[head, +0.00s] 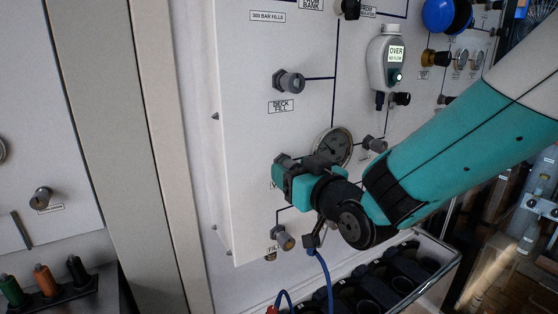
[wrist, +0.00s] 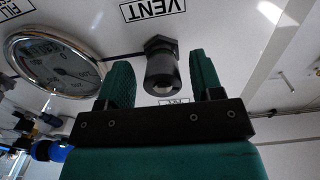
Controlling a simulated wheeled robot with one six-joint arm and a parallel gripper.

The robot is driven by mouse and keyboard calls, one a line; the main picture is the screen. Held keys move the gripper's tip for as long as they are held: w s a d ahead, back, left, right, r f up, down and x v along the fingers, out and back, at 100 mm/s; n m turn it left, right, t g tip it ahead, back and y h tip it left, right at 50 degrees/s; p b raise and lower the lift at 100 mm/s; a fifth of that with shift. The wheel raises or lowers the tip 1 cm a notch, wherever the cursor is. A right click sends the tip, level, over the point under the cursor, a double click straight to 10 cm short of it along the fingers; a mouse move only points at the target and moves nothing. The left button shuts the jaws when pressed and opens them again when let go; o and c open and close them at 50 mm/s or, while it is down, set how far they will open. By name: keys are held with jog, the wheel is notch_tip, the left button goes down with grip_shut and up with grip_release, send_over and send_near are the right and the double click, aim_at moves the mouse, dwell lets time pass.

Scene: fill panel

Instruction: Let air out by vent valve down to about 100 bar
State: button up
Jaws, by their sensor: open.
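The vent valve knob (wrist: 161,72) is dark and round, under a VENT label (wrist: 154,9) in the wrist view. My gripper (wrist: 163,82) is open, with one green finger on each side of the knob and a visible gap to both. The knob appears to be between the fingers; whether they reach fully around it I cannot tell. A round pressure gauge (wrist: 53,65) is at the left of the wrist view; its reading is too small to tell. In the head view my gripper (head: 279,178) is at the lower panel, hiding the vent knob, beside the gauge (head: 333,146).
The deck fill knob (head: 290,82) is above my gripper and a fill knob (head: 284,239) below it. A blue hose (head: 325,280) hangs under my wrist. A dark rack (head: 385,283) stands below the panel. A device reading OVER (head: 390,62) hangs at upper right.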

jog(key=shift+w+a, duration=0.1)
jog(key=shift+a, duration=0.1)
jog(key=shift+c, duration=0.4)
jog(key=c, duration=0.8)
jog(key=n+b, duration=0.1)
jog(key=b, duration=0.1)
jog(key=shift+f+b, duration=0.3)
jog(key=shift+b, duration=0.05)
jog(key=shift+r+n+b, duration=0.2)
jog(key=shift+n+b, duration=0.4)
jog(key=shift+b, duration=0.15)
jog(key=o, duration=0.9)
